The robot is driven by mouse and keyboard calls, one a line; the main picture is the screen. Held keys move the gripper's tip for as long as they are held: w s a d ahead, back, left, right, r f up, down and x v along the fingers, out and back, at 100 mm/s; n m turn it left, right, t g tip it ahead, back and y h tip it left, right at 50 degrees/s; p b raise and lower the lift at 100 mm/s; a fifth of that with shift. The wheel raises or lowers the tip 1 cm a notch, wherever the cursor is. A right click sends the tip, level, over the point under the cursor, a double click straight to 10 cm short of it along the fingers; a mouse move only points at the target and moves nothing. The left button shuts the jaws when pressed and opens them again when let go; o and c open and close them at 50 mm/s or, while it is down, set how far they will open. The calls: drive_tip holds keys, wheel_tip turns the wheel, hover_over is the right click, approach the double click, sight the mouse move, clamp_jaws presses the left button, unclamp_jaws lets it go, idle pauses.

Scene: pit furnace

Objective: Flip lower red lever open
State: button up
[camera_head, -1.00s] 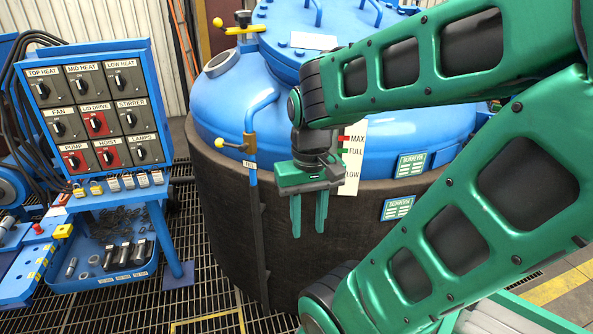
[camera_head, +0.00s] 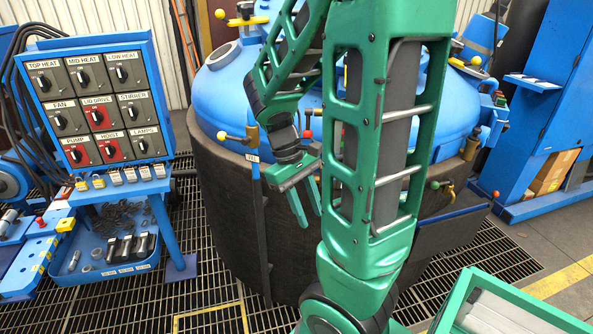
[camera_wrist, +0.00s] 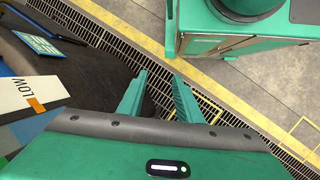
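A small red knob (camera_head: 495,194) shows low at the right side of the blue furnace, near a blue-edged dark panel. Another red ball knob (camera_head: 307,133) shows higher up, just above my gripper. I cannot tell from these views which is the lower red lever; part of the furnace front is hidden behind my arm. My gripper (camera_head: 309,217) hangs in front of the dark furnace wall, fingers apart and pointing down, with nothing between them. In the wrist view its fingers (camera_wrist: 158,78) are also spread and empty. No red lever shows there.
The furnace's dark wall (camera_head: 230,210) stands close behind my gripper. A switch panel (camera_head: 100,100) and blue tool tray (camera_head: 115,268) are at left. A green knob (camera_head: 435,185) is right of my arm. A white LOW gauge plate (camera_wrist: 25,98) is at the wrist view's left.

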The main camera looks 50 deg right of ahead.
drive_tip(key=w+d+f+n+g+h, duration=0.4)
drive_tip(key=w+d+n+h, duration=0.2)
drive_tip(key=w+n+h, duration=0.55)
drive_tip(key=w+a+r+n+t+h, duration=0.2)
drive_tip(key=w+n+h, duration=0.2)
drive_tip(key=w, duration=0.4)
drive_tip(key=x, duration=1.1)
drive_tip(key=shift+s+r, duration=0.25)
drive_tip(key=shift+r, duration=0.15)
